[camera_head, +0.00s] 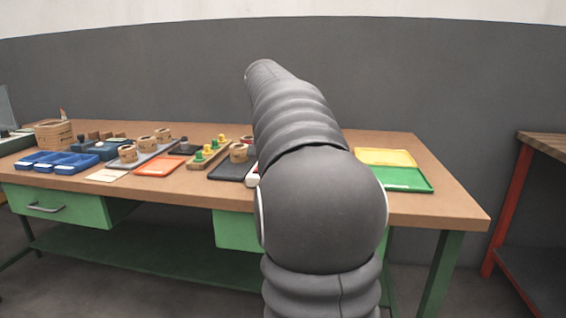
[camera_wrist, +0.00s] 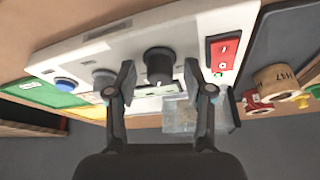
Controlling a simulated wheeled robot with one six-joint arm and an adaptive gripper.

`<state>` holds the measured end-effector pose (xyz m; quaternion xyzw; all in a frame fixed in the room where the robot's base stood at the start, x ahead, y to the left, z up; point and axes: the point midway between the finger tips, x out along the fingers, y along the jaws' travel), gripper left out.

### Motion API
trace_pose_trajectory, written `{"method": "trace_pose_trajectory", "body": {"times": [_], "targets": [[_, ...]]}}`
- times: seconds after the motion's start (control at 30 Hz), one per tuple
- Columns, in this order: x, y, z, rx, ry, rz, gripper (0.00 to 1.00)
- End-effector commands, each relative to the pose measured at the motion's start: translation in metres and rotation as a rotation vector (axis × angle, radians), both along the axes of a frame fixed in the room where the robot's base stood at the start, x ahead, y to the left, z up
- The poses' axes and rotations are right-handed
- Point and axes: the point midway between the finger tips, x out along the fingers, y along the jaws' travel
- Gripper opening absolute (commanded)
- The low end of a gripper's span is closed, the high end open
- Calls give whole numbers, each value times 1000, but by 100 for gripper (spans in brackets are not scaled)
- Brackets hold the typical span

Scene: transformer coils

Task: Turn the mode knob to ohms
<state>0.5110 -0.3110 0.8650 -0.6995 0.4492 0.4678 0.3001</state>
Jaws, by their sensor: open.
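In the wrist view a white instrument panel (camera_wrist: 200,30) carries a black round mode knob (camera_wrist: 159,62). My gripper (camera_wrist: 158,78) is open, with one fingertip on each side of the knob and a gap on both sides. I cannot tell how deep the fingertips reach. The knob's setting and any ohms mark are not readable. In the head view my arm hides nearly all of the panel; only a white edge (camera_head: 252,174) shows beside it.
The panel also has a red switch (camera_wrist: 223,52), a grey knob (camera_wrist: 103,77) and a blue button (camera_wrist: 65,84). A dark mat (camera_wrist: 285,45) with a wooden coil (camera_wrist: 275,78) lies to the right. Green (camera_head: 400,180) and yellow (camera_head: 385,157) trays lie on the bench (camera_head: 440,202).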

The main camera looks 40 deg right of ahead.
Motion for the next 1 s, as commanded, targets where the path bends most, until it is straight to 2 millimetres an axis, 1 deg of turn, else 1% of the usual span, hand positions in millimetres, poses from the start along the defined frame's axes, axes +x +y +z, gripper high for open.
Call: {"method": "trace_pose_trajectory", "body": {"times": [0.17,0.27,0.5,0.6,0.7,0.83,1.0], "targets": [[-2,4,12,-1,-3,1,52],[-4,10,28,-2,-3,1,52],[-11,27,72,-2,-3,1,52],[-14,33,88,-2,-3,1,52],[-16,37,99,-2,-1,1,52],[-18,41,108,-1,0,0,52],[-19,42,111,0,0,0,52]]}}
